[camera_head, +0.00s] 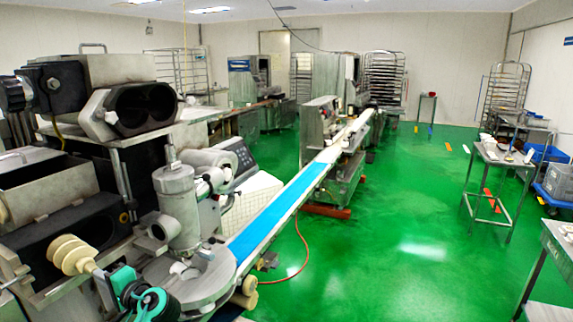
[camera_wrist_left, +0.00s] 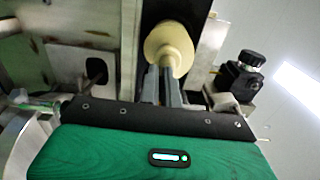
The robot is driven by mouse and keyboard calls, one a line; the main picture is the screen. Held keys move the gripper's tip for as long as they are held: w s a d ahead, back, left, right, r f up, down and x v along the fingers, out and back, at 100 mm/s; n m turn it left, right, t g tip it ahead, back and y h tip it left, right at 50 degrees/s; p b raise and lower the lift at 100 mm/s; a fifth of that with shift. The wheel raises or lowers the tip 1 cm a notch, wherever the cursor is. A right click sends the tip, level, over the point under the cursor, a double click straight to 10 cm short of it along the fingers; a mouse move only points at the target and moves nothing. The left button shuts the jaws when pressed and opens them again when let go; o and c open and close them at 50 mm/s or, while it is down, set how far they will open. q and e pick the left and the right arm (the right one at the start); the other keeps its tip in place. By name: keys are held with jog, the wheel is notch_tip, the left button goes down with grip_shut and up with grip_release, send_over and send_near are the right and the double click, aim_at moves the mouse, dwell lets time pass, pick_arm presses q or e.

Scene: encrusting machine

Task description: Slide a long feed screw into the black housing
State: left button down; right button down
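A long cream feed screw (camera_head: 72,253) with a ribbed end is held at the lower left of the head view, in front of the dark lower housing (camera_head: 97,228). Its rounded cream end also shows in the left wrist view (camera_wrist_left: 168,46). My left gripper (camera_head: 98,276) is shut on the screw's rear end; its grey fingers (camera_wrist_left: 163,84) close around it in the wrist view. Behind the screw there is a dark opening (camera_wrist_left: 165,12); how far the tip reaches into it is hidden. A black twin-barrel housing (camera_head: 146,108) sits higher on the machine. My right gripper is not in view.
A steel cylinder (camera_head: 178,205) stands right of the gripper, close by. A blue conveyor (camera_head: 283,207) runs away to the back. In the wrist view, a black knob (camera_wrist_left: 250,60) sits right of the screw.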

aim_at(89, 272)
pick_arm(q)
jog(key=shift+b+x, duration=0.6)
jog(key=shift+x, duration=3.2)
jog(key=shift+b+x, duration=1.15)
jog(key=shift+x, duration=3.35)
jog(key=shift+f, duration=0.1)
jog(key=shift+d, duration=0.1)
jog(key=shift+p+v, duration=0.6)
jog(key=shift+v, duration=1.3)
jog(key=shift+p+v, duration=0.6)
jog(key=shift+v, duration=2.5)
jog(key=shift+f, duration=0.15)
